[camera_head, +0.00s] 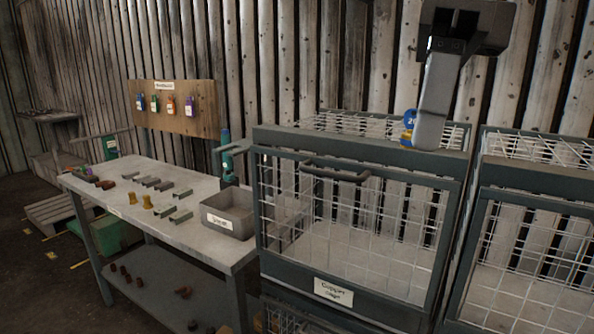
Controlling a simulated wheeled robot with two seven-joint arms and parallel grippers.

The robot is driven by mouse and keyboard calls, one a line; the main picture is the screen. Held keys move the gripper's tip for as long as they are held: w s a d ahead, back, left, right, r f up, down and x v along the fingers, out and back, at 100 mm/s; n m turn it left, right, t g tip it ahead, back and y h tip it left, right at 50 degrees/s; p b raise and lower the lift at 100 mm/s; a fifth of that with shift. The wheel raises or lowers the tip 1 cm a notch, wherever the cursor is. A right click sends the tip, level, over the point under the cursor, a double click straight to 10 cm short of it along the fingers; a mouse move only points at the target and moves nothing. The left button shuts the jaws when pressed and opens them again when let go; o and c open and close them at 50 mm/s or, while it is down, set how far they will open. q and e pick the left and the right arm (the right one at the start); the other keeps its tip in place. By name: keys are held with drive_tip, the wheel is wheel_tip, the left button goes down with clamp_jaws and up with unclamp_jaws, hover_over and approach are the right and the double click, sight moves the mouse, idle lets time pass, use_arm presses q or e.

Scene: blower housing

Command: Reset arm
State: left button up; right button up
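My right gripper (428,138) comes down from the top right, in front of the upper front edge of the copper cage (334,292). It shows as a dark body with a long grey part pointing down. I cannot make out two separate fingertips or a gap between them. A small blue and yellow object (409,121) with a number on it shows just left of the grey part, at the cage top. The grey part may hide some of it, and I cannot tell whether they touch. My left gripper is not in view.
A workbench (185,231) at left holds several metal brackets, brown and yellow pieces, and a labelled grey bin (229,214). A wooden board (178,109) with several coloured tags stands behind it. A second wire cage (540,195) stands at right. Floor shows at far left.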

drive_tip(key=s+a+f+m+g+y, duration=0.1)
drive_tip(key=a+f+m+g+y, duration=0.15)
drive_tip(key=a+f+y, duration=0.4)
drive_tip(key=s+a+f+m+g+y, duration=0.1)
drive_tip(key=a+f+g+y, duration=0.2)
drive_tip(key=a, duration=0.6)
drive_tip(key=s+a+f+m+g+y, duration=0.1)
drive_tip(key=a+f+g+y, duration=0.25)
drive_tip(key=a+y, duration=0.35)
drive_tip(key=w+d+f+m+t+y, duration=0.15)
drive_tip(key=w+f+m+t, duration=0.35)
drive_tip(key=m+t, duration=0.65)
drive_tip(key=w+d+f+m+t+y, duration=0.1)
drive_tip(key=w+d+f+m+t, duration=0.3)
drive_tip(key=m+t, duration=0.75)
drive_tip(key=w+d+f+m+t+h, duration=0.1)
drive_tip(key=d+f+m+t+h, duration=0.1)
drive_tip(key=d+f+m+h, duration=0.45)
drive_tip(key=d+f+m+t+h, duration=0.15)
drive_tip(key=f+m+h, duration=0.35)
drive_tip(key=f, duration=0.5)
drive_tip(key=s+d+f+m+g+h, duration=0.2)
drive_tip(key=s+d+f, duration=0.4)
drive_tip(key=f, duration=0.4)
drive_tip(key=s+d+f+m+g+h, duration=0.3)
drive_tip(key=s+d+f+m+h, duration=0.2)
drive_tip(key=s+f, duration=0.4)
drive_tip(key=shift+s+d+f+m+g, duration=0.15)
drive_tip(key=shift+d+f+m+g, duration=0.35)
drive_tip(key=shift+d, duration=0.6)
